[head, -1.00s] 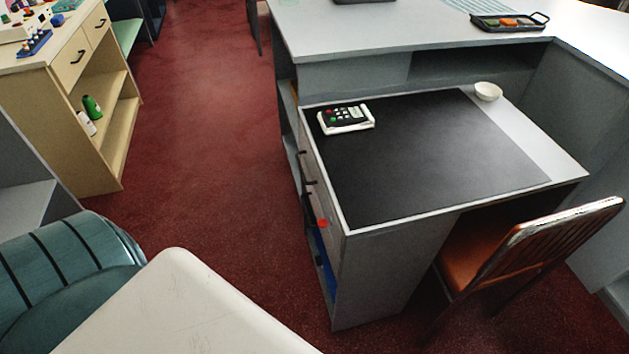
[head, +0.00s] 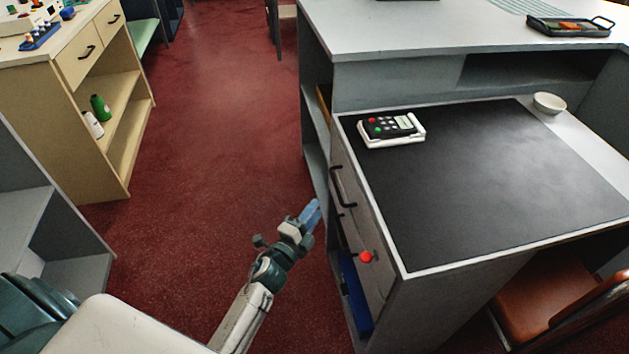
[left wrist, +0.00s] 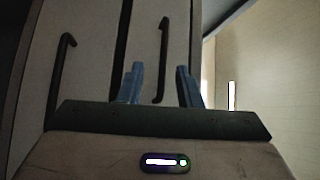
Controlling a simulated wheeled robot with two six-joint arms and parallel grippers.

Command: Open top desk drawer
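The desk (head: 500,180) stands at the right with its drawer fronts facing left. The top drawer front (head: 348,160) looks flush with the desk and carries a dark bar handle (head: 338,188). My left gripper (head: 314,209) is just left of this front, with its blue fingers pointing at it. In the left wrist view the fingers (left wrist: 160,85) are apart. One dark handle (left wrist: 164,60) shows in the gap between them, seemingly beyond the tips; I cannot tell if it touches. A second handle (left wrist: 62,75) is on the panel to the left. My right gripper is out of view.
A red knob-like thing (head: 366,257) is on the lower front, above a blue item (head: 354,290) in the desk's side. A phone-like keypad (head: 392,128) and white bowl (head: 549,103) rest on the desk. An orange chair (head: 545,300) is at right. Red floor (head: 225,150) is clear at left.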

